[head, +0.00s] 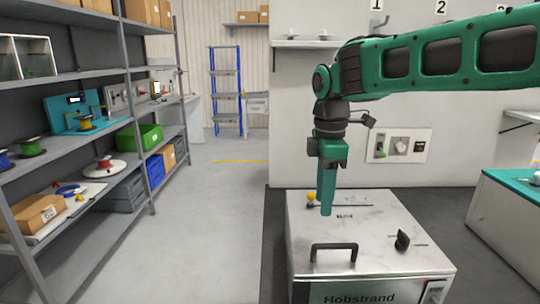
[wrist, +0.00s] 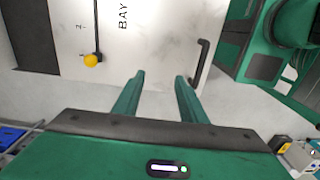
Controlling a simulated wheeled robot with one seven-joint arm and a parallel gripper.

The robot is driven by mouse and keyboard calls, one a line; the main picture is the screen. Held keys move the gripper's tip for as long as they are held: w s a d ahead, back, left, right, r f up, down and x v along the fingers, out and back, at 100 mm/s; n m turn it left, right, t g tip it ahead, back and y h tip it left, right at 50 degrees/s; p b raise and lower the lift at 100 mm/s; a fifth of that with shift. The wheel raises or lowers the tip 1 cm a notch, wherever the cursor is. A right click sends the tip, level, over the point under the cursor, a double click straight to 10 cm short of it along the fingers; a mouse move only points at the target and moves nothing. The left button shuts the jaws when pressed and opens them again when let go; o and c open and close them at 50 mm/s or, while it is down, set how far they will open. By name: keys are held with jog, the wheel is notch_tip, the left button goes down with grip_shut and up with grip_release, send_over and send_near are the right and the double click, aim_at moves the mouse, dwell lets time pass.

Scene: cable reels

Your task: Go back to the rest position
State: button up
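My gripper (head: 327,208) points down over the metal cabinet (head: 370,262) in the head view, on the end of my green arm. In the wrist view my gripper (wrist: 161,78) has its two green fingers apart, with nothing between them. The cabinet's pale top (wrist: 150,40) lies beyond the fingertips. I cannot tell exactly how high the fingertips are above it.
The cabinet top carries a yellow knob (head: 311,196), a black handle (head: 334,250) and a black lever (head: 402,240). Shelves with reels and bins (head: 150,138) stand at left. A teal-topped bench (head: 510,190) stands at right. The floor between shelves and cabinet is clear.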

jog(key=s+d+f+m, duration=0.1)
jog(key=s+d+m, duration=0.2)
jog(key=d, duration=0.3)
jog(key=s+d+f+m, duration=0.1)
jog(key=s+d+m, duration=0.3)
jog(key=d, duration=0.3)
jog(key=s+d+f+m, duration=0.2)
jog(key=s+d+m, duration=0.2)
jog(key=d+m, duration=0.1)
jog(key=shift+s+d+f, duration=0.1)
jog(key=shift+d, duration=0.8)
jog(key=s+d+f+m, duration=0.4)
jog(key=s+m, duration=0.2)
jog(key=s, duration=0.2)
jog(key=s+d+f+m, duration=0.4)
jog(key=s+d+m, duration=0.1)
jog(key=s, duration=0.4)
jog(key=shift+m, duration=0.7)
jog(key=shift+s, duration=0.1)
jog(key=shift+w+f, duration=0.3)
jog(key=shift+w, duration=0.35)
